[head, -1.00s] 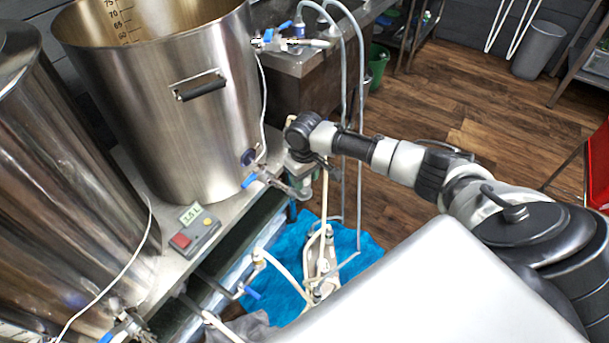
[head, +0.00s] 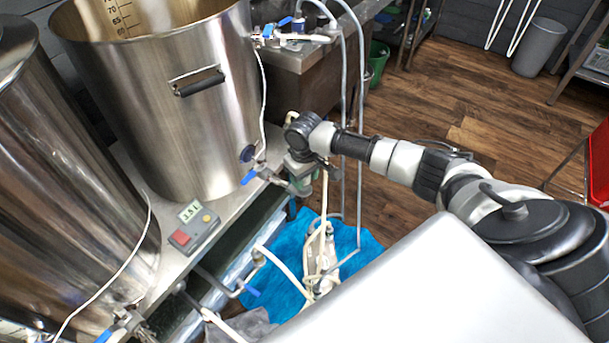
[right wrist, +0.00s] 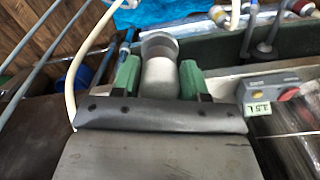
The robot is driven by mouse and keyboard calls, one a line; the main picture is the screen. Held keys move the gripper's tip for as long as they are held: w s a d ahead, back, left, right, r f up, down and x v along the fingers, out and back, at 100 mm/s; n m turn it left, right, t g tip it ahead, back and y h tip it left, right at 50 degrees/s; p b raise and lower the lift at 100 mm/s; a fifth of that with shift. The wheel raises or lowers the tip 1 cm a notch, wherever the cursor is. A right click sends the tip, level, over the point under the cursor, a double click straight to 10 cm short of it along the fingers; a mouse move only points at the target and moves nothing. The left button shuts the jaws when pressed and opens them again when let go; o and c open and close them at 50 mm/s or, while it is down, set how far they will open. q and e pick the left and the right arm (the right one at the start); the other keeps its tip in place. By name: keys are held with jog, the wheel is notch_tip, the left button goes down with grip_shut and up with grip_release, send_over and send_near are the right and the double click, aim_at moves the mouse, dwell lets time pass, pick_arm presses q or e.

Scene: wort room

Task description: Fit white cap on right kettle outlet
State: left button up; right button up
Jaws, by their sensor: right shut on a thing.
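The right kettle (head: 175,130) is a large open steel pot with a black side handle. Its outlet (head: 270,178), a steel valve with a blue lever, points out low on its right side. My right gripper (head: 300,185) is at the outlet's end and hides the tip. In the right wrist view its green-padded fingers (right wrist: 158,80) are shut on a pale grey, rounded piece (right wrist: 160,60), which looks like the white cap in shade. I cannot tell whether the cap touches the outlet or is seated on it. My left gripper is out of view.
The left kettle (head: 55,190) stands at the left. A control box (head: 193,230) with a red button sits on the bench between them. Hoses (head: 343,110) hang close behind my right gripper. A blue cloth (head: 350,255) and a pump (head: 320,255) lie below.

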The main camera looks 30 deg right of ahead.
jog(key=shift+f+b, duration=0.3)
jog(key=shift+f, duration=0.45)
jog(key=o, duration=1)
jog(key=shift+r, duration=0.1)
